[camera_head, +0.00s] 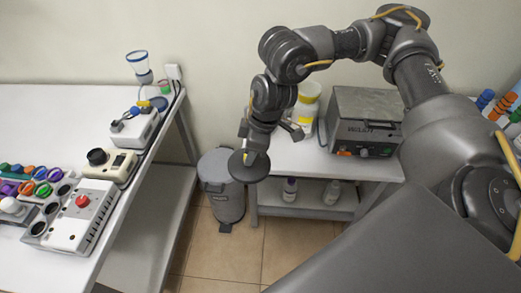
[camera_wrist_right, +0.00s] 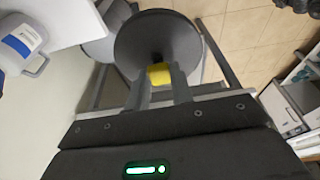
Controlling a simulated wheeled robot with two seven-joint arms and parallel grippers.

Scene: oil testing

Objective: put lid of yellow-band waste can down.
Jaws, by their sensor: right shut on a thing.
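My right gripper (camera_head: 246,146) is shut on the yellow knob of a dark round lid (camera_head: 249,168). The wrist view shows the lid (camera_wrist_right: 146,35) held beyond the fingertips, with its yellow knob (camera_wrist_right: 160,74) between the fingers of my right gripper (camera_wrist_right: 163,84). In the head view the lid is tilted and hangs in the air left of the small table. A whitish can with yellow bands (camera_head: 307,101) stands on that table, right of the gripper and partly hidden by my arm. My left gripper is not in view.
A grey pedal bin (camera_head: 222,198) stands on the floor below the lid. A grey box device (camera_head: 365,118) sits right of the can. Bottles (camera_head: 290,190) stand on the lower shelf. A white bench (camera_head: 60,105) with instruments is at left, with a floor gap between.

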